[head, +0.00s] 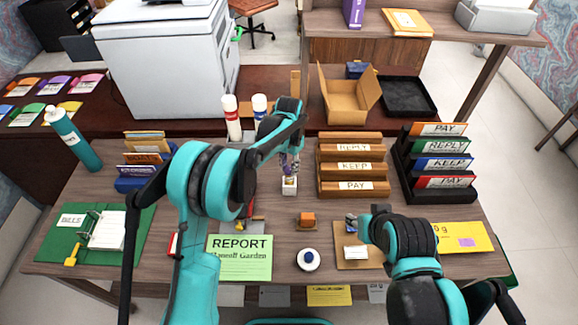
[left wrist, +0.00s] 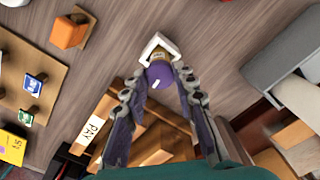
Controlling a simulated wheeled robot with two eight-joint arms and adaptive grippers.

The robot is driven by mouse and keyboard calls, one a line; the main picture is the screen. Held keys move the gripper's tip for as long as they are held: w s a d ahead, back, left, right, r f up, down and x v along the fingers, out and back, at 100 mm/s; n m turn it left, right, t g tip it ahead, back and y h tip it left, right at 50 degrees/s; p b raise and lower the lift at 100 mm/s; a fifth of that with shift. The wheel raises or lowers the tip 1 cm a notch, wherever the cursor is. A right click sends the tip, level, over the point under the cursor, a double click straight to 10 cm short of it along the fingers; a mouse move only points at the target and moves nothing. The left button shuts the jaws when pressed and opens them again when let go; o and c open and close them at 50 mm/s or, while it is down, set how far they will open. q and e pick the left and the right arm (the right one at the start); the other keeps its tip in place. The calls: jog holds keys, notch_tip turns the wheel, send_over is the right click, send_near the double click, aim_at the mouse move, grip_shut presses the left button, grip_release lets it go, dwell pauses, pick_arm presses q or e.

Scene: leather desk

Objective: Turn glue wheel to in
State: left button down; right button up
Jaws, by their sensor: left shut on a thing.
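The glue stick (head: 289,170) stands upright in a small white square holder (head: 289,188) in the middle of the desk. In the left wrist view its round purple wheel end (left wrist: 159,75) faces the camera, with a yellowish band below it, inside the white holder (left wrist: 155,46). My left gripper (left wrist: 161,80) reaches down from above, one finger on each side of the purple wheel, and is shut on it. In the head view the left gripper (head: 289,163) is partly hidden by its own arm.
Brown stacked trays (head: 352,168) labelled REPLY, KEEP and PAY stand close to the right of the glue. An orange block (head: 307,219) and a round white-rimmed item (head: 308,259) lie in front. A green report (head: 240,262) lies front left.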

pick_arm(q)
jog(key=m, duration=0.4)
jog(key=shift+m, duration=0.3)
jog(key=m, duration=0.9)
jog(key=shift+m, duration=0.4)
jog(key=m, duration=0.4)
jog(key=shift+m, duration=0.4)
jog(key=c, duration=1.2)
grip_release()
